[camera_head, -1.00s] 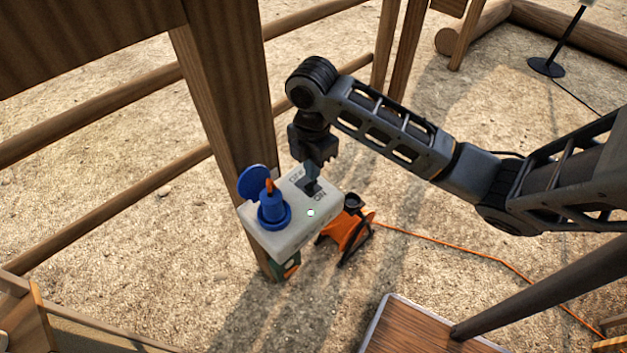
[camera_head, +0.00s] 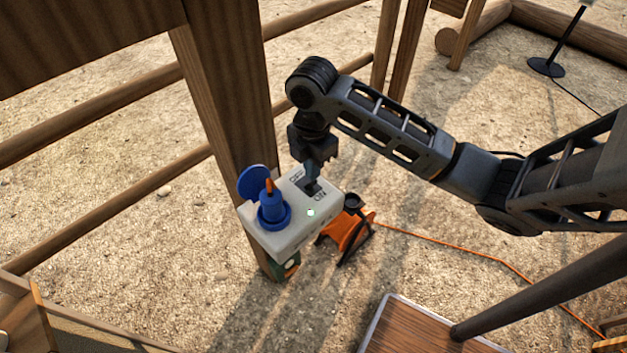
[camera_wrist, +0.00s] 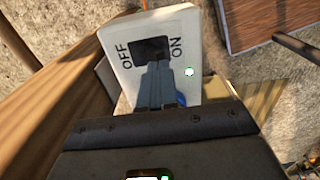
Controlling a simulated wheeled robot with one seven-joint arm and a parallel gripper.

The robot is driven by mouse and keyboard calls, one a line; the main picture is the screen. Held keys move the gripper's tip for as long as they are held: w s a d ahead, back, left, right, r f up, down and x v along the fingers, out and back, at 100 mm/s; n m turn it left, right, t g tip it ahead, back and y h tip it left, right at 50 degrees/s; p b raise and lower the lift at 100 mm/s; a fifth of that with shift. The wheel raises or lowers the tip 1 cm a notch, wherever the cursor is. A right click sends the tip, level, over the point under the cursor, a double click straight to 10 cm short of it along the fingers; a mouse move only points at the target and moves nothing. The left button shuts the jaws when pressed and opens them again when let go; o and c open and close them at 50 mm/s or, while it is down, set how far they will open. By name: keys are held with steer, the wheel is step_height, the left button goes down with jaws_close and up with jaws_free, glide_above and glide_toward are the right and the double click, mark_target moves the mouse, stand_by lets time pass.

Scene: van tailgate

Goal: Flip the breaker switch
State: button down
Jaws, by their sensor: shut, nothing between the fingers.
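The breaker box (camera_head: 293,230) is a white-grey box on the wooden post, with OFF and ON printed beside a dark switch (camera_head: 312,188). A small pale green light (camera_head: 310,212) shows on its face. My gripper (camera_head: 311,172) is shut and empty, with its fingertips at the switch. In the wrist view the gripper (camera_wrist: 155,68) reaches over the box (camera_wrist: 203,42), and its tips meet the lower edge of the dark switch (camera_wrist: 152,48), between OFF and ON. The fingers cover part of the switch, so its tilt and any contact are hard to tell.
A blue plug (camera_head: 272,208) with a raised blue lid (camera_head: 252,182) sits on the box's left part. The wooden post (camera_head: 232,110) stands behind it. An orange cable reel (camera_head: 347,232) stands on the ground to the right, its cord running right. A wood-topped surface (camera_head: 420,330) is at the bottom.

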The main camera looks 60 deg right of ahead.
steer(key=shift+f+b, duration=0.75)
steer(key=shift+f, duration=0.1)
stand_by(0.5)
steer(key=shift+r, duration=0.2)
step_height(320, 180, up, 7)
steer(key=p, duration=0.5)
steer(key=shift+f, duration=0.15)
stand_by(0.6)
